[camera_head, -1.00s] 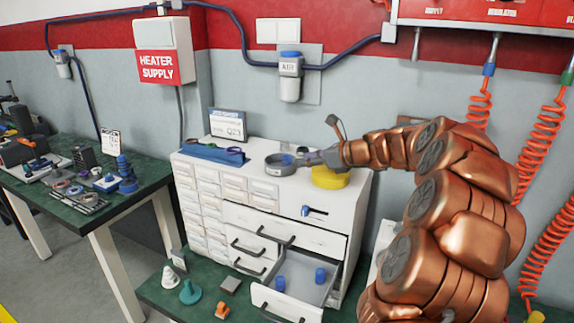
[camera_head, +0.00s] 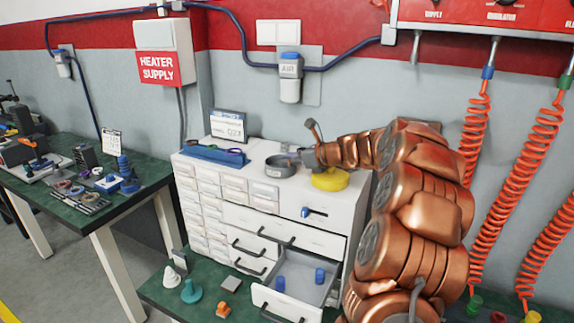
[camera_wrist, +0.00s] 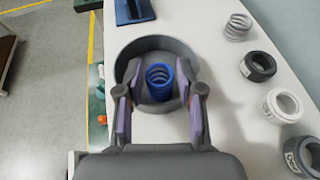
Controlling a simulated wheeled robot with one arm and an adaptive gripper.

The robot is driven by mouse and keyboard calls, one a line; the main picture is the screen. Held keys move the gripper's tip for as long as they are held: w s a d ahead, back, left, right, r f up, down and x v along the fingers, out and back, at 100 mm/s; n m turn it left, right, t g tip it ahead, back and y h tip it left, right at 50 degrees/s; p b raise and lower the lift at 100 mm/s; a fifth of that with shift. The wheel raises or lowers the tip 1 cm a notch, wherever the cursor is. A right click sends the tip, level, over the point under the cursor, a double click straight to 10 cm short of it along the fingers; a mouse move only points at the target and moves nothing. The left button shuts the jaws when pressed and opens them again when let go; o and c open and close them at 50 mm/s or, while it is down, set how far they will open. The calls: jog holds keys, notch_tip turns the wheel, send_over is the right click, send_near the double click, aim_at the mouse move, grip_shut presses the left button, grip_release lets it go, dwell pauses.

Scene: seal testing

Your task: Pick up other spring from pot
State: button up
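A blue spring (camera_wrist: 160,82) stands inside a round grey pot (camera_wrist: 150,43) in the wrist view. The pot also shows on top of the white cabinet in the head view (camera_head: 281,170). My gripper (camera_wrist: 160,100) is open in the wrist view, with purple-grey pads to the left and right of the spring. A gap shows between each pad and the spring. In the head view my gripper (camera_head: 296,158) is at the right part of the pot. The spring cannot be made out clearly there.
The cabinet's open drawer (camera_head: 288,306) holds two blue cylindrical pieces. A yellow round piece (camera_head: 330,180) lies right of the pot. A blue tray (camera_head: 214,155) is to its left. In the wrist view, a pale coil spring (camera_wrist: 238,27) and several rings lie to the right.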

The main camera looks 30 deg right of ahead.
grip_shut()
dwell(0.3)
